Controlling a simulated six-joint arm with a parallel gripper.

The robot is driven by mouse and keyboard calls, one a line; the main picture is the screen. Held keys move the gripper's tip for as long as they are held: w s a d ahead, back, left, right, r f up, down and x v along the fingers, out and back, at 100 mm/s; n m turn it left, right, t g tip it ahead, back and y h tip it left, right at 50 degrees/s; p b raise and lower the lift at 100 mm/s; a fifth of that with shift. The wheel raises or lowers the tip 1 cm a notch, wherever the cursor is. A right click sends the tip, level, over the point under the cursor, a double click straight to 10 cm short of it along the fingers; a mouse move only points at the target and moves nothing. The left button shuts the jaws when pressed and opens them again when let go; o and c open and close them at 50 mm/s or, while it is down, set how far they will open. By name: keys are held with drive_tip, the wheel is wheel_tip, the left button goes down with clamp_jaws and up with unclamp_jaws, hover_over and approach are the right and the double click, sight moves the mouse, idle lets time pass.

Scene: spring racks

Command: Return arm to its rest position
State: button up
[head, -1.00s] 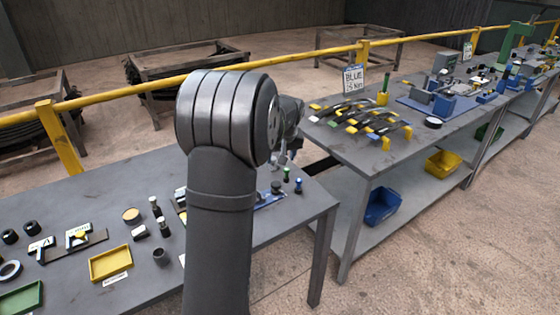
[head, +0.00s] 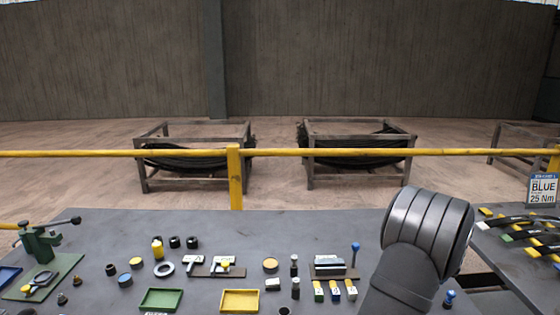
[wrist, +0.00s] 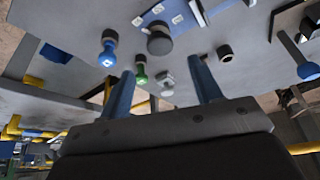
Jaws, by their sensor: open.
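My gripper (wrist: 162,70) shows in the wrist view with its two blue fingers spread apart and nothing between them. Beyond the fingers lies the grey bench top (wrist: 75,98), seen at a steep tilt, with small parts on it. In the head view my grey arm rises at the lower right in front of the near bench (head: 330,228). My gripper is hidden there behind the arm or out of the picture.
A blue-topped piece (wrist: 108,50), a green-topped piece (wrist: 141,72) and a dark knob (wrist: 160,42) stand near the fingers in the wrist view. A yellow tray (head: 240,300), a green tray (head: 160,299) and a green press (head: 40,245) occupy the bench. A yellow rail (head: 330,153) runs behind.

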drive_tip(key=x, duration=0.7)
drive_tip(key=v, duration=1.8)
drive_tip(key=x, duration=1.8)
drive_tip(key=v, duration=1.8)
drive_tip(key=x, duration=0.9)
drive_tip(key=shift+w+f, duration=0.15)
drive_tip(key=shift+f, duration=0.2)
drive_tip(key=shift+d, duration=0.1)
